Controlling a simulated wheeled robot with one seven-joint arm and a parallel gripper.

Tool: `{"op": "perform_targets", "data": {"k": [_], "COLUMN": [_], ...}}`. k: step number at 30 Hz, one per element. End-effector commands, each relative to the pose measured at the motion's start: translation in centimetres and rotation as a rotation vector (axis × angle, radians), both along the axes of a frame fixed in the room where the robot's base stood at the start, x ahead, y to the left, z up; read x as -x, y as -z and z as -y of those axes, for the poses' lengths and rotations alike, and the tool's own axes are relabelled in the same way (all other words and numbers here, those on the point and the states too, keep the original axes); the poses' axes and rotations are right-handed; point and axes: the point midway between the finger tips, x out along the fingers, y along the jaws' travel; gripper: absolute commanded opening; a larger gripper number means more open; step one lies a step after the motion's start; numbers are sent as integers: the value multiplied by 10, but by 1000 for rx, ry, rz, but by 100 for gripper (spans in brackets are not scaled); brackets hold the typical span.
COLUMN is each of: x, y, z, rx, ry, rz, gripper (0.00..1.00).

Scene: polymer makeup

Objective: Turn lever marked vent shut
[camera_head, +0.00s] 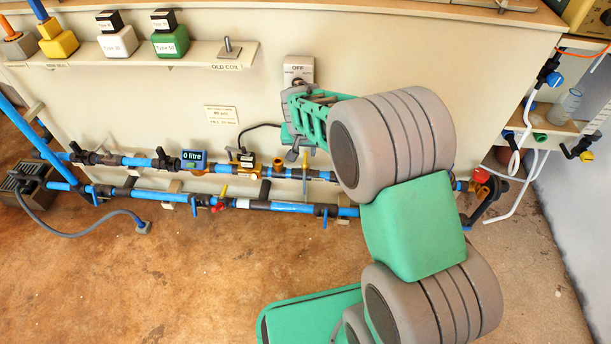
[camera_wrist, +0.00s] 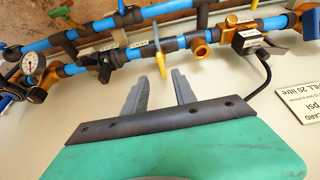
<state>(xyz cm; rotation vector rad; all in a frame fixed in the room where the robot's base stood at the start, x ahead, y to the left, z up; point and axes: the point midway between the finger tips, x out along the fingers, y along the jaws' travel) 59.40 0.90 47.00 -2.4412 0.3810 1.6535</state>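In the wrist view, a small yellow lever (camera_wrist: 160,59) stands out from the nearer pipe, just beyond the gap between my fingertips. In the head view, my gripper (camera_head: 299,152) is in front of the panel by the upper pipe, partly hidden by my arm.
A pressure gauge (camera_wrist: 30,66) and a black-handled valve (camera_wrist: 104,66) are left in the wrist view; a black box (camera_wrist: 247,40) with a cable is right. In the head view, a shelf (camera_head: 200,58) holds coloured blocks above the pipes. The floor (camera_head: 150,280) is mostly clear.

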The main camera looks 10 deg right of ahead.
Motion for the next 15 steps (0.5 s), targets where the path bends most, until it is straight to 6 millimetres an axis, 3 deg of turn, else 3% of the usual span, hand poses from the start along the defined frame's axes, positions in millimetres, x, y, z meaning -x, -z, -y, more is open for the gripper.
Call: {"op": "perform_targets", "data": {"k": [1,15], "x": [-7,-34], "y": [13,77], "z": [-1,8], "rx": [0,1], "ry": [6,9], "rz": [8,11], "gripper": [33,33]}}
